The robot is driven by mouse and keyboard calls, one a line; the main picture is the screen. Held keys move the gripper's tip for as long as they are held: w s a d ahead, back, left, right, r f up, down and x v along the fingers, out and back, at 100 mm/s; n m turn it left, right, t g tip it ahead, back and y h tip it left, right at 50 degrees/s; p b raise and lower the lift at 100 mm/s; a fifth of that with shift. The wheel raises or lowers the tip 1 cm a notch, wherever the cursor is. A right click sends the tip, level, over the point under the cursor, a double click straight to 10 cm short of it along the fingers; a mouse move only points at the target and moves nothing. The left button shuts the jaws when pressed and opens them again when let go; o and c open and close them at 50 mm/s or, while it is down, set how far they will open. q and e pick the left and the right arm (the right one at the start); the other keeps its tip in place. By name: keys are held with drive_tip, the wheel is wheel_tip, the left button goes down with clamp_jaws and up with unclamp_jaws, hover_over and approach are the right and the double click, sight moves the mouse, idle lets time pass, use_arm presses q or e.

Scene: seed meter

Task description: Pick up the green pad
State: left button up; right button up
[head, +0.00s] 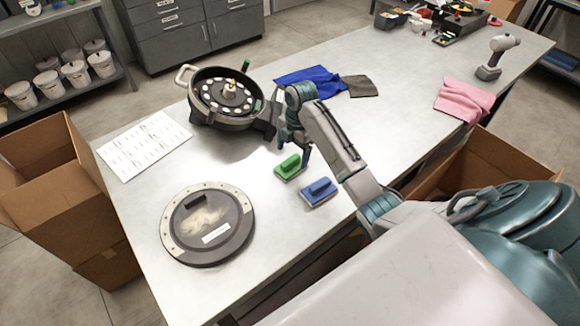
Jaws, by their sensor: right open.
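The green pad (289,169), a small block with a raised green handle, lies on the grey metal table. My right gripper (294,148) is just above and behind it in the head view, open with its fingers pointing down. I cannot tell whether a finger touches the pad. A blue pad (319,192) of the same shape lies just to the right and in front of the green one. My left gripper is not in view.
The seed meter housing (226,97) stands behind and left. A round disc cover (207,225) and a printed sheet (144,145) lie left. Cardboard boxes (60,190) flank the table (150,262).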

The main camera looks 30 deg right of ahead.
sight(291, 160)
drive_tip(key=f, duration=0.1)
drive_tip(key=f+p, duration=0.1)
drive_tip(key=a+f+p, duration=0.1)
drive_tip(key=shift+s, duration=0.3)
drive_tip(key=shift+f, duration=0.4)
drive_tip(key=shift+w+f, duration=0.1)
drive_tip(key=shift+f, duration=0.1)
drive_tip(key=c, duration=1.1)
drive_tip(key=shift+r, duration=0.1)
